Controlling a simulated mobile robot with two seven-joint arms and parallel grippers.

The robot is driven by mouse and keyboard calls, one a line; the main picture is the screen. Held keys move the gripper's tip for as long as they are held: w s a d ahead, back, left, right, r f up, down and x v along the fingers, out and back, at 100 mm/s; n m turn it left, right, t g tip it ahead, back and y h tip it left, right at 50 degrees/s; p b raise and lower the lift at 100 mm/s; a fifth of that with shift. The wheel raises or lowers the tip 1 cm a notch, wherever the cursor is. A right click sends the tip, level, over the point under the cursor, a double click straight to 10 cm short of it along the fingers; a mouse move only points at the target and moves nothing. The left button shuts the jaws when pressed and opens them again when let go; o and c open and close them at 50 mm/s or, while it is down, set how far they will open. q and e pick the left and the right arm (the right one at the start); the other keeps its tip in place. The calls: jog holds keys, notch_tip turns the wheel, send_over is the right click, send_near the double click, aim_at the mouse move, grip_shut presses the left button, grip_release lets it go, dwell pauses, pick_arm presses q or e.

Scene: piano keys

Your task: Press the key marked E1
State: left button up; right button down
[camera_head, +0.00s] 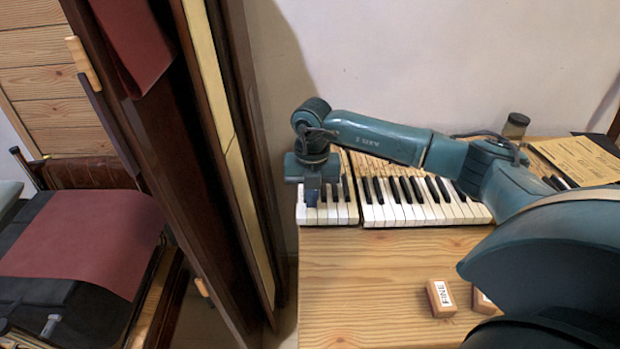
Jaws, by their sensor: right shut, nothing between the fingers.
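A piano keyboard (420,213) with white and black keys lies along the back of a wooden table. A narrow gap or step splits off a short section of keys (345,213) at its left end. My right gripper (312,198) points down over this left section, its fingers shut and empty. The fingertips are at or just above the white keys; I cannot tell if they touch. The gripper hides some keys at the far left. No E1 marking is readable on the keys. My left gripper does not show.
A wooden block labelled FINE (441,298) sits on the table (360,280), with another block (484,302) partly hidden by my right arm. A small jar (515,126) and a yellow paper (577,160) lie at the back right. A tall dark wooden panel (215,180) stands left of the table.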

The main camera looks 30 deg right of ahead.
jog(key=shift+f, duration=0.1)
jog(key=shift+f+b, duration=0.85)
jog(key=shift+f, duration=0.35)
jog(key=shift+r+p, duration=1.3)
jog(key=shift+r, duration=0.35)
notch_tip(320, 180, up, 6)
jog(key=p, duration=0.4)
jog(key=shift+f, duration=0.1)
jog(key=shift+s+f, duration=0.1)
